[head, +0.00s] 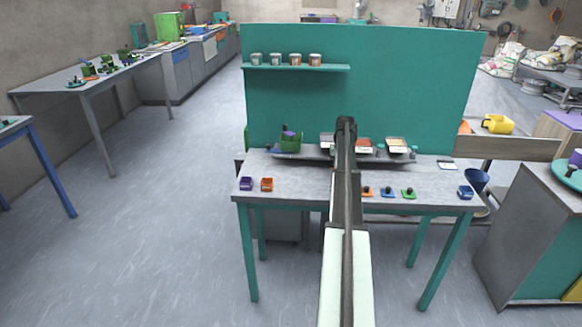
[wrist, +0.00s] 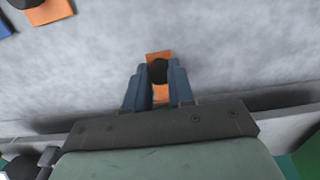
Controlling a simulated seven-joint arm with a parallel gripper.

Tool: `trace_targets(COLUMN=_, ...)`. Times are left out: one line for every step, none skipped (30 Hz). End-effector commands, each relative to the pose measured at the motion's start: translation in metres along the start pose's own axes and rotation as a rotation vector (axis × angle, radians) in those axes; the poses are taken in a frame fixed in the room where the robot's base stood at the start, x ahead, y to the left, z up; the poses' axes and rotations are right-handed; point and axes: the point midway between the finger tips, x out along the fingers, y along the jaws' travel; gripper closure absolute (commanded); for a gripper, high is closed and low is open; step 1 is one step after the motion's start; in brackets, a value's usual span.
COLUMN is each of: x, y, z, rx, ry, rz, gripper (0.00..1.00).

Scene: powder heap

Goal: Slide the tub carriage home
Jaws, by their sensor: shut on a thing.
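In the wrist view my gripper (wrist: 160,76) is shut on a black round knob (wrist: 159,70) on a small flat orange piece (wrist: 158,53), which lies against the grey table top. In the head view my arm hides the gripper and this piece. Open tubs, one with reddish contents (head: 363,145) and one with pale contents (head: 396,146), stand on a raised ledge at the back of the table; another is partly behind my arm. I cannot tell which part is the tub carriage.
Right of my arm on the table (head: 300,187) are orange (head: 367,195), blue (head: 387,194) and green (head: 408,195) knobbed pieces. A teal board (head: 430,85) rises behind.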

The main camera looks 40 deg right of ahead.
Motion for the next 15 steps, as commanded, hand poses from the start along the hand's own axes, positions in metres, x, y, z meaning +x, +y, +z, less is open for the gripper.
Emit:
trace_targets(x=-0.001, y=0.004, z=-0.001, rx=0.001, ry=0.002, rz=0.001, gripper=1.00)
trace_targets(x=-0.001, y=0.006, z=-0.001, rx=0.001, ry=0.002, rz=0.001, gripper=1.00)
trace_targets(x=-0.001, y=0.008, z=-0.001, rx=0.001, ry=0.002, rz=0.001, gripper=1.00)
trace_targets(x=-0.001, y=0.010, z=-0.001, rx=0.001, ry=0.002, rz=0.001, gripper=1.00)
trace_targets(x=-0.001, y=0.012, z=-0.001, rx=0.001, ry=0.002, rz=0.001, gripper=1.00)
trace_targets(x=-0.001, y=0.015, z=-0.001, rx=0.001, ry=0.002, rz=0.001, gripper=1.00)
trace_targets(x=-0.001, y=0.017, z=-0.001, rx=0.001, ry=0.002, rz=0.001, gripper=1.00)
trace_targets(x=-0.001, y=0.019, z=-0.001, rx=0.001, ry=0.002, rz=0.001, gripper=1.00)
trace_targets(x=-0.001, y=0.022, z=-0.001, rx=0.001, ry=0.002, rz=0.001, gripper=1.00)
trace_targets(x=-0.001, y=0.024, z=-0.001, rx=0.001, ry=0.002, rz=0.001, gripper=1.00)
trace_targets(x=-0.001, y=0.025, z=-0.001, rx=0.001, ry=0.002, rz=0.001, gripper=1.00)
trace_targets(x=-0.001, y=0.028, z=-0.001, rx=0.001, ry=0.002, rz=0.001, gripper=1.00)
trace_targets(x=-0.001, y=0.030, z=-0.001, rx=0.001, ry=0.002, rz=0.001, gripper=1.00)
trace_targets(x=-0.001, y=0.032, z=-0.001, rx=0.001, ry=0.002, rz=0.001, gripper=1.00)
trace_targets(x=-0.001, y=0.034, z=-0.001, rx=0.001, ry=0.002, rz=0.001, gripper=1.00)
